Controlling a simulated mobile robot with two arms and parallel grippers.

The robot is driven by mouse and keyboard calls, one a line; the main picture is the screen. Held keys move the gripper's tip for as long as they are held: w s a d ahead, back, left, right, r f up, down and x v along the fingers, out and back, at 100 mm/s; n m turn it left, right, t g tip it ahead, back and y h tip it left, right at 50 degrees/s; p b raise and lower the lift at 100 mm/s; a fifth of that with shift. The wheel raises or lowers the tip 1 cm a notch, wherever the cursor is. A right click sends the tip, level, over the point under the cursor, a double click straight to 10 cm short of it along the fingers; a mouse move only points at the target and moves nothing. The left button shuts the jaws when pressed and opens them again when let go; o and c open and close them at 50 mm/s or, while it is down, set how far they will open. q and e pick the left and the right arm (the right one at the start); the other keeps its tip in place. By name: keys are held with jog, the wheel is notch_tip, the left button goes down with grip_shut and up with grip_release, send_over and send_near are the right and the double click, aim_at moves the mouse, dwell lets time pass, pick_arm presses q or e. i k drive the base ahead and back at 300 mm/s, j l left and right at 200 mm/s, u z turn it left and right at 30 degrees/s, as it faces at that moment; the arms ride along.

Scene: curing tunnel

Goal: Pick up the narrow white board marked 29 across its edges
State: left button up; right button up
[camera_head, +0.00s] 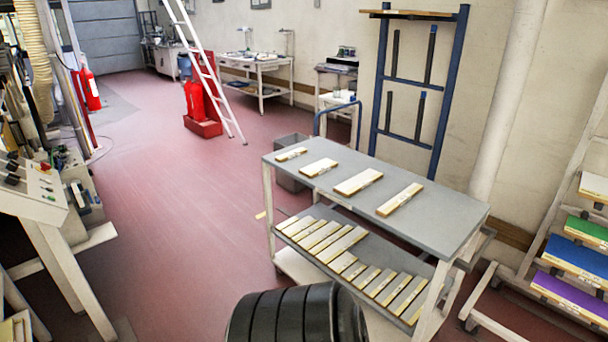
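A grey two-level cart holds pale white-topped boards, and its bare top shows at the right (440,213). On the top lie a small board (291,154), a second short board (319,166), a wider board (358,182) and a long narrow board (400,198), all apart from each other. Several more narrow boards lie in rows on the lower shelf, one of them at the front right (406,295). The markings are too small to read, so I cannot tell which board is 29. Neither of my grippers is in view.
A rack at the right holds green (587,230), blue (577,257) and purple (571,294) boards. A grey bin (291,180) stands behind the cart. A white ladder (207,70) leans by red extinguishers (195,101). A control desk (30,190) stands left. The red floor between is clear.

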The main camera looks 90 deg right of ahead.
aim_at(300, 151)
jog(key=k+l+z, duration=0.15)
jog(key=z, duration=0.2)
jog(key=k+l+z, duration=0.1)
jog(key=l+z, duration=0.65)
jog(key=k+l+z, duration=0.1)
jog(key=l, duration=0.7)
jog(key=k+l+z, duration=0.1)
jog(key=l, duration=0.7)
jog(key=k+l+z, duration=0.15)
jog(key=l, duration=0.65)
jog(key=i, duration=0.1)
